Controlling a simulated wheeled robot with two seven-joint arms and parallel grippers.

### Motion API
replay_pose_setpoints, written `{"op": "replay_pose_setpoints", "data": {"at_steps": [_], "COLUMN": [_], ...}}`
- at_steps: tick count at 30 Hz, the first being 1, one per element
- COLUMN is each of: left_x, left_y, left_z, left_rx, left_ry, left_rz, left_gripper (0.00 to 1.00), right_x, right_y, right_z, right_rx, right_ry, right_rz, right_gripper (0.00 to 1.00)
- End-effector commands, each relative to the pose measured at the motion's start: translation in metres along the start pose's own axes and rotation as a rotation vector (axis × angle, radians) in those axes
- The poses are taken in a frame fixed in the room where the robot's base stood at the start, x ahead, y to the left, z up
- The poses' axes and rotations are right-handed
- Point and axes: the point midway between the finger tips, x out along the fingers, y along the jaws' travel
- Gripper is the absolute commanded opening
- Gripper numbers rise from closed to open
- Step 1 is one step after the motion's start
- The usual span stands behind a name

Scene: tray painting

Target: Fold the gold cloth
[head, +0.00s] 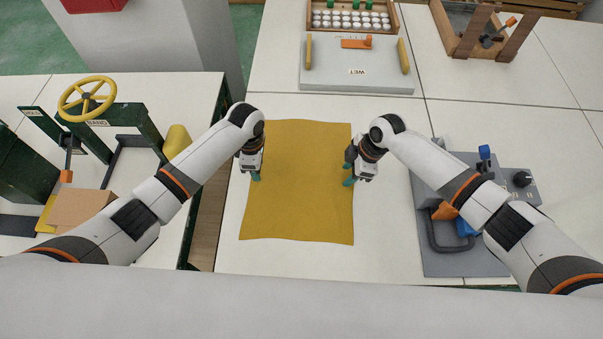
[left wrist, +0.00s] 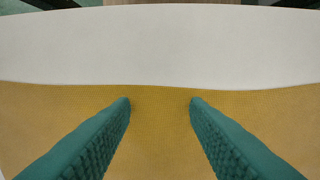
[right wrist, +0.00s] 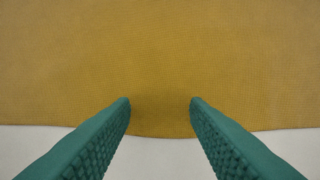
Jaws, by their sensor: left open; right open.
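The gold cloth (head: 297,190) lies flat and spread out on the white table, with slightly wavy edges. My left gripper (head: 256,177) is at the cloth's left edge. In the left wrist view its green fingers (left wrist: 160,103) are open and apart over the cloth (left wrist: 160,130), with the edge just beyond the tips. My right gripper (head: 348,182) is at the cloth's right edge. In the right wrist view its fingers (right wrist: 160,103) are open, with the tips over the cloth (right wrist: 160,55) near its edge. Neither gripper holds anything.
A grey board marked WET (head: 355,65) and a tray of white pieces (head: 350,18) lie behind the cloth. A grey panel with a handle and blue parts (head: 465,255) stands at right. A press with a yellow wheel (head: 87,98) stands on the left table, across a gap.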

Motion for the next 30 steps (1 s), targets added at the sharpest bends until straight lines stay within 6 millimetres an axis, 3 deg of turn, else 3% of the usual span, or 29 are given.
{"op": "replay_pose_setpoints", "data": {"at_steps": [5,21,30], "left_x": [0.0045,0.0021,0.0021], "left_y": [0.0001,0.0002,0.0002], "left_z": [-0.0003,-0.0002,-0.0001], "left_rx": [0.000,0.000,0.000], "left_ry": [0.000,0.000,0.000], "left_rz": [0.000,0.000,0.000], "left_gripper": [0.42,0.00,0.00], "right_x": [0.0043,0.0021,0.0022], "right_y": [0.0000,0.0002,0.0003], "right_z": [-0.0012,-0.0008,-0.0010], "right_rx": [0.000,0.001,0.001], "right_ry": [0.000,0.001,0.001], "right_rz": [0.000,0.001,0.001], "right_gripper": [0.42,0.00,0.00]}}
